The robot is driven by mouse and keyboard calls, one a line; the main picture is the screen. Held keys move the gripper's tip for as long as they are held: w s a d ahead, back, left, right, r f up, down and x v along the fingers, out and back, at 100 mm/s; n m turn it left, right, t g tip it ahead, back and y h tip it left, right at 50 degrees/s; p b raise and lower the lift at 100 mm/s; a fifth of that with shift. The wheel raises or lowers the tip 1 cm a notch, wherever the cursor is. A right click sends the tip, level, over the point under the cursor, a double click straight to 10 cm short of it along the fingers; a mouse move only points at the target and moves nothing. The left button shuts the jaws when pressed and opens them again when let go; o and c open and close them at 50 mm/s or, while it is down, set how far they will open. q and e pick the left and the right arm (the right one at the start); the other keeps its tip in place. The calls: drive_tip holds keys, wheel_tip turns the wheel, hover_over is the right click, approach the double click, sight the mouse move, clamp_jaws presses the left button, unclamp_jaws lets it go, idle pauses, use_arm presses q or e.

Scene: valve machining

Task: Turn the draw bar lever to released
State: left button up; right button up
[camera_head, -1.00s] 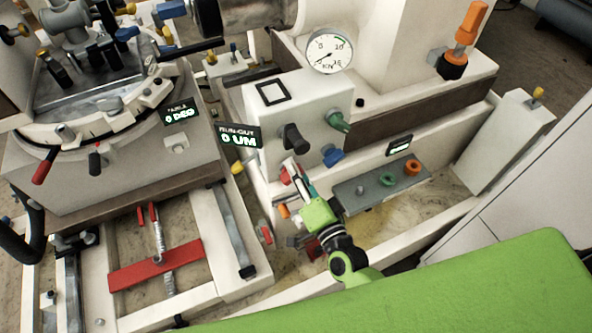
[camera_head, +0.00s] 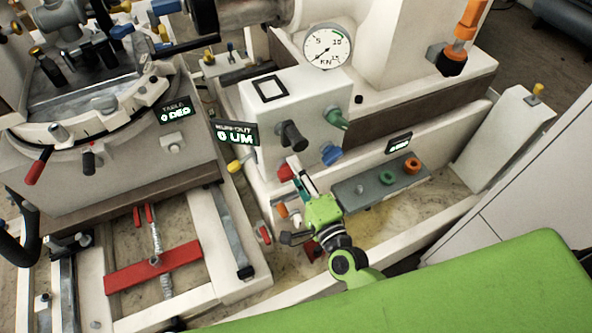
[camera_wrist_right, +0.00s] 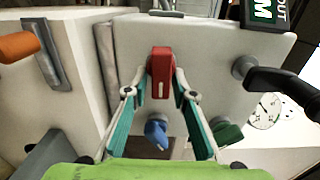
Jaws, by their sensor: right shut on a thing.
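My right gripper (camera_head: 296,178) reaches up to the front of the white box with the knobs. In the right wrist view its two teal-padded fingers (camera_wrist_right: 160,66) close on a red lever (camera_wrist_right: 160,86), gripping it from both sides. In the head view the red lever (camera_head: 286,173) shows just left of the fingertips, partly hidden by them. I see no label naming it the draw bar lever. My left gripper is not in view.
Close to the held lever are a black handle (camera_head: 292,135), a blue knob (camera_head: 331,154) and a green knob (camera_head: 334,118). A grey panel with green and orange rings (camera_head: 352,193) lies right of my gripper. An orange handle (camera_head: 281,210) is below.

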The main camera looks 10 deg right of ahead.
drive_tip(key=shift+a+f, duration=0.1)
drive_tip(key=o, duration=0.8)
drive_tip(key=shift+o, duration=0.2)
drive_tip(key=s+d, duration=0.2)
drive_tip(key=s, duration=1)
drive_tip(key=shift+d, duration=0.15)
drive_tip(key=shift+w, duration=0.1)
